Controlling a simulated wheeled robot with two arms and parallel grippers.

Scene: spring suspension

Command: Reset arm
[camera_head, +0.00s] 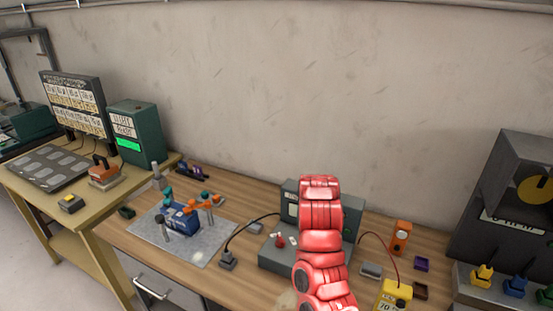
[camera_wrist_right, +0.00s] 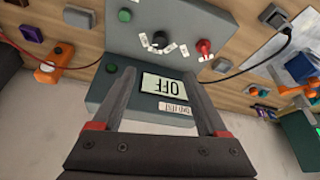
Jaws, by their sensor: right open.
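My right arm (camera_head: 321,240) is red and reaches from the bottom edge over the workbench, hiding its own gripper in the head view. In the right wrist view my right gripper (camera_wrist_right: 158,75) is open, with nothing between its fingers. In the head view the arm covers part of this box (camera_head: 287,258). My left gripper is not in view.
A grey mat (camera_head: 205,250) with a blue fixture (camera_head: 182,217) lies left of the box. Cables run from the box's sides. An orange device (camera_head: 400,237) and a yellow meter (camera_head: 394,295) stand right. A dark machine (camera_head: 500,215) is at far right, a yellowish side table (camera_head: 40,205) at left.

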